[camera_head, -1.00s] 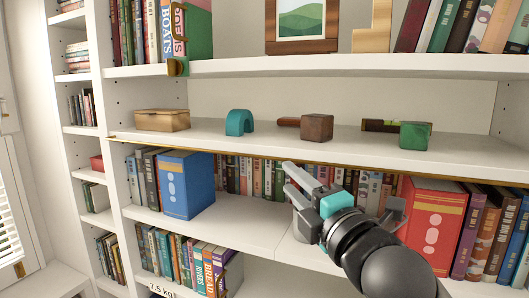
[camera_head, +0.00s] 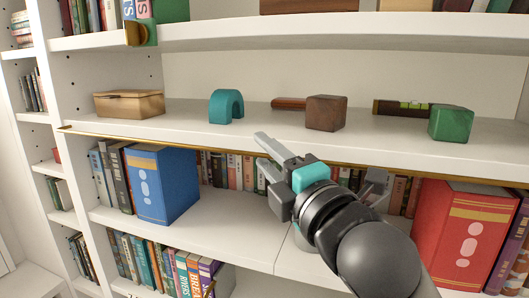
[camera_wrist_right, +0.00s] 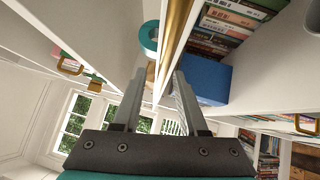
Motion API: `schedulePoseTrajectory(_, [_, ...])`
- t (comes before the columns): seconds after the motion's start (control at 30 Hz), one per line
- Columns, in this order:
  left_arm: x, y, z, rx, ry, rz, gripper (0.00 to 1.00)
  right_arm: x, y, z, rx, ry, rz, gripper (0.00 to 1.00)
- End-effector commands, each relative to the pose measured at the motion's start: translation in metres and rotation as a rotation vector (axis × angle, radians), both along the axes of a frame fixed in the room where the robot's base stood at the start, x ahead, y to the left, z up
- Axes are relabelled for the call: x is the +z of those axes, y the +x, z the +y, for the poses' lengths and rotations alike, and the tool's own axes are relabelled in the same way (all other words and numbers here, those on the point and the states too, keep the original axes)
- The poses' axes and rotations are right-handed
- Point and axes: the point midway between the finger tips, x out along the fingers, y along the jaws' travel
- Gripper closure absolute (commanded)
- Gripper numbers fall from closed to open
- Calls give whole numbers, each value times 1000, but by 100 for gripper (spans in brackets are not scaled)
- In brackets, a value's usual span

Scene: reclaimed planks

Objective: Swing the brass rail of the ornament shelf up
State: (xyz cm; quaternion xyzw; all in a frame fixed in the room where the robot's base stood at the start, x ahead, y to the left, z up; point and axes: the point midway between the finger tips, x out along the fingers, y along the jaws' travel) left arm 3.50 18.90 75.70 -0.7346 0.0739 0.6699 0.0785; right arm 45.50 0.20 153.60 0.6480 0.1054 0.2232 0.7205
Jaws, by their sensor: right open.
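The ornament shelf (camera_head: 180,125) is a white board with a thin brass rail (camera_head: 200,148) running along its front, low at the edge. The rail lies down, not standing above the board. My right gripper (camera_head: 264,153) is open at the rail, near the middle of the shelf front. In the right wrist view the brass rail (camera_wrist_right: 176,40) runs lengthwise down toward the gap between the open fingers (camera_wrist_right: 157,92). I cannot tell whether they touch it. My left gripper is not in view.
On the shelf stand a wooden box (camera_head: 129,104), a teal arch (camera_head: 226,106), a dark wood block (camera_head: 326,113), a spirit level (camera_head: 402,107) and a green cube (camera_head: 451,124). Below are a blue book (camera_head: 162,186), a red book (camera_head: 463,235) and rows of books. Another shelf overhangs above.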

Motion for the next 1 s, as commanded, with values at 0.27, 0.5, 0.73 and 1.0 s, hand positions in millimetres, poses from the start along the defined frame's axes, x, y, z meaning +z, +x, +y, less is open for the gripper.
schedulePoseTrajectory(0.27, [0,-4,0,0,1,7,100,0,0,0,0,0,0,70])
schedulePoseTrajectory(0.5, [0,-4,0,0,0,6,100,0,0,0,0,0,0,97])
schedulePoseTrajectory(0.73, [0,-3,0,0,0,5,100,0,0,0,0,0,0,100])
schedulePoseTrajectory(1.0, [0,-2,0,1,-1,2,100,0,0,0,0,0,1,100])
